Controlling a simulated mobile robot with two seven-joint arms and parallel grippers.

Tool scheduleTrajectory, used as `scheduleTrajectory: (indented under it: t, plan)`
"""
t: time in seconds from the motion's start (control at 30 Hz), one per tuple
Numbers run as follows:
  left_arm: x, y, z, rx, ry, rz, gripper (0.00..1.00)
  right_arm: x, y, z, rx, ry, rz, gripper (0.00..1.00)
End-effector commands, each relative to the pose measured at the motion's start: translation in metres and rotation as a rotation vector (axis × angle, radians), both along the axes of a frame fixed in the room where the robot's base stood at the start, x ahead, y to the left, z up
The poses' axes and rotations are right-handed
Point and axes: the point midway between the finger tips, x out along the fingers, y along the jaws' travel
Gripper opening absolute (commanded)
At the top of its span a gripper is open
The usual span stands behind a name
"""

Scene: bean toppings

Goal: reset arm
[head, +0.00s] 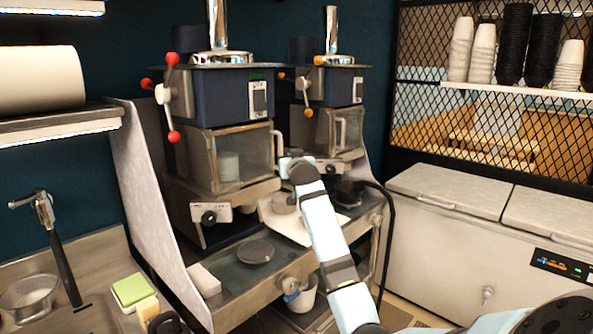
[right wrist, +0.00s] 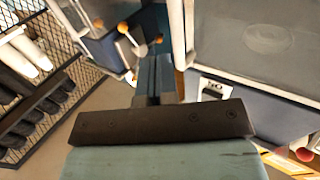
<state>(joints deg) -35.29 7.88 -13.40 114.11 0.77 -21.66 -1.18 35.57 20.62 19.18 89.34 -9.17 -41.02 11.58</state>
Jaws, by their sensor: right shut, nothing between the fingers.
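My right arm (head: 322,232) reaches up from the lower right in the head view. Its right gripper (head: 290,163) is beside the glass-fronted box of the left blue machine (head: 233,98), near the door handle; I cannot tell whether they touch. In the right wrist view the two fingers (right wrist: 155,76) are together with nothing between them. My left gripper is in neither view.
A second blue machine (head: 330,90) stands to the right. Below are a steel counter with a dark round lid (head: 255,251) and a white bucket (head: 301,296). A white chest freezer (head: 450,235) stands right, under a mesh rack with cup stacks (head: 515,45). A sink area is at left.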

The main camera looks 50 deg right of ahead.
Motion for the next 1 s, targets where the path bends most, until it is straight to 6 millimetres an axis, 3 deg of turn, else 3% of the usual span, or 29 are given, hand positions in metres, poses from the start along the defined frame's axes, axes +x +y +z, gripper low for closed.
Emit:
scheduleTrajectory:
  t: [0.1, 0.33, 0.77, 0.87, 0.97, 1.0]
  plan:
    - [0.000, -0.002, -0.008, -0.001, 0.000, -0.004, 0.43, -0.024, 0.016, -0.003, -0.001, -0.001, 0.000, 0.00]
    - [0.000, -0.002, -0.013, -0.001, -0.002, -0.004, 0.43, -0.055, 0.037, 0.000, -0.001, -0.001, 0.001, 0.00]
    - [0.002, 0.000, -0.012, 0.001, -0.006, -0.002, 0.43, -0.063, 0.044, -0.001, -0.001, 0.003, 0.003, 0.00]
    - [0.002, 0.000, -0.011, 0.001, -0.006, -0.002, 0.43, -0.061, 0.056, -0.021, -0.015, 0.033, 0.027, 0.00]
    - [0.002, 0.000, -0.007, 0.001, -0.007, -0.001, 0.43, -0.059, 0.085, -0.063, -0.043, 0.091, 0.086, 0.00]
    - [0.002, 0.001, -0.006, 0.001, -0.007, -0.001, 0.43, -0.060, 0.100, -0.085, -0.058, 0.120, 0.119, 0.00]
